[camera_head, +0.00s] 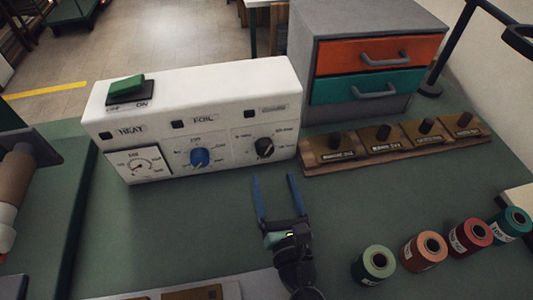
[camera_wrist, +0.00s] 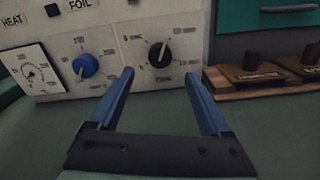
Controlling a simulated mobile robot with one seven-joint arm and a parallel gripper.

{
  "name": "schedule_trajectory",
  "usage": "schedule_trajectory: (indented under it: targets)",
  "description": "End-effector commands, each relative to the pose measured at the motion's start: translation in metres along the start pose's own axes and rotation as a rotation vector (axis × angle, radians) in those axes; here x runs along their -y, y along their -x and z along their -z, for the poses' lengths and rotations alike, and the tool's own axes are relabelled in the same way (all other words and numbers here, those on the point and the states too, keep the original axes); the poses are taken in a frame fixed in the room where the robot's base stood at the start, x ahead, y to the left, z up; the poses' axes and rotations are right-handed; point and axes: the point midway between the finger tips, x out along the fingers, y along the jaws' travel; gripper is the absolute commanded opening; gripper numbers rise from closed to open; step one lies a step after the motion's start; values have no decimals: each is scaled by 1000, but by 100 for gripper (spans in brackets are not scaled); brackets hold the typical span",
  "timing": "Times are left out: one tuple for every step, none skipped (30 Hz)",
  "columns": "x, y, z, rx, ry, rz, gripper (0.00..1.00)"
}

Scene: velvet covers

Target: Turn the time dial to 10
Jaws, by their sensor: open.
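A white control box (camera_head: 215,103) stands on the green table, with a gauge (camera_head: 138,165) at its left. A blue dial (camera_head: 200,158) sits mid-panel and a black dial (camera_head: 264,148) at the right. Both dials also show in the wrist view, blue (camera_wrist: 85,66) and black (camera_wrist: 160,55). Which one is the time dial, and the small numbers, are too small to read surely. My gripper (camera_head: 275,180) is open and empty, in front of the box. In the wrist view its blue fingers (camera_wrist: 160,92) stand either side of the black dial's line, apart from it.
A green switch (camera_head: 127,87) tops the box. A grey drawer cabinet (camera_head: 365,22) and a wooden rack of stamps (camera_head: 400,145) stand to the right. Several foil rolls (camera_head: 423,250) stand at the front right. The table before the panel is clear.

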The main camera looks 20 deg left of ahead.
Motion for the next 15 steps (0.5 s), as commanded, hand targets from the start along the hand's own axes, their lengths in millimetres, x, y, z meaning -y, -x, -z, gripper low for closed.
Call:
schedule_trajectory:
  targets:
    - [-1, -13, -2, 3, 0, -3, 82]
    - [-1, -19, -2, 3, 0, -3, 82]
    - [-1, -28, -2, 2, 0, -3, 82]
    - [-1, -34, -2, 2, 1, -3, 82]
    - [-1, -39, -1, 2, 0, -3, 82]
    - [0, -46, -1, 2, 0, -2, 82]
    - [0, -51, -1, 2, -1, -1, 82]
    - [0, -56, -1, 2, -1, -2, 82]
    - [-1, -62, -1, 1, -1, -2, 82]
    - [0, -65, 0, 2, -1, -2, 82]
    - [0, -68, 0, 1, -2, -1, 82]
    - [0, -72, 0, 1, -2, -1, 82]
    - [0, -75, 0, 1, -2, -1, 82]
    - [0, -77, 0, 0, -2, -1, 82]
    - [0, -78, 0, 0, -2, -1, 82]
